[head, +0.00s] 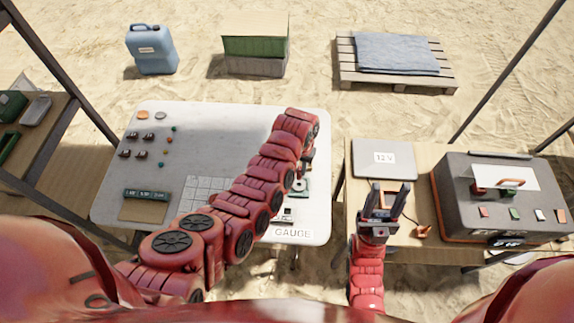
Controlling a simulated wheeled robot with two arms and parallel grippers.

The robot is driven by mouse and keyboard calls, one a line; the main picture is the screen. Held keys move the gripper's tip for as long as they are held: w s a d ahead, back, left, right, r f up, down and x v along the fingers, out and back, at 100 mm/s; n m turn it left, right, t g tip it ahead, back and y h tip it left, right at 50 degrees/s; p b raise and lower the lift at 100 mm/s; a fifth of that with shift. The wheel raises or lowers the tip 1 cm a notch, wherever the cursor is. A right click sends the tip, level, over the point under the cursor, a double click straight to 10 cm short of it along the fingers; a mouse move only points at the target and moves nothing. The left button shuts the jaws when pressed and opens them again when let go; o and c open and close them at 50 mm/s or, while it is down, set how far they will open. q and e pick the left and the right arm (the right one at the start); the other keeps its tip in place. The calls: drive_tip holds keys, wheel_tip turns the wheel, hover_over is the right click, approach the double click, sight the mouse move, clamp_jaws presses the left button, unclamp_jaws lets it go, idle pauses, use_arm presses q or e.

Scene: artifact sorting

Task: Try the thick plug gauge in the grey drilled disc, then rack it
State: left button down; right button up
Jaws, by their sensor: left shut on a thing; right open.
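My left arm reaches across the white table (240,122), and its wrist hides most of what lies under it. My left gripper (304,166) points down near the table's right edge. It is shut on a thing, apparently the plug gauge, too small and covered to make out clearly. Just below it a small grey round piece (300,186), which looks like the drilled disc, lies on the table. Whether the gauge is in its hole cannot be told. A small pale block (287,215), perhaps the rack, is by the GAUGE label (292,233). My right gripper (384,203) is open and empty.
Several small dark pieces (140,135) and coloured beads are at the table's back left. A white grid (200,192) and a tan pad (143,210) lie nearer.

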sight(300, 174)
use_arm(q)
drive_tip(key=shift+w+f, duration=0.1)
drive_tip(key=shift+f, duration=0.4)
drive_tip(key=shift+f+b, duration=1.25)
drive_tip(key=shift+f, duration=0.6)
drive_tip(key=shift+f+b, duration=0.15)
drive_tip(key=shift+b, duration=0.4)
idle(0.9)
drive_tip(key=shift+r+p, duration=1.6)
drive_tip(key=shift+r, duration=0.95)
drive_tip(key=shift+d, duration=0.1)
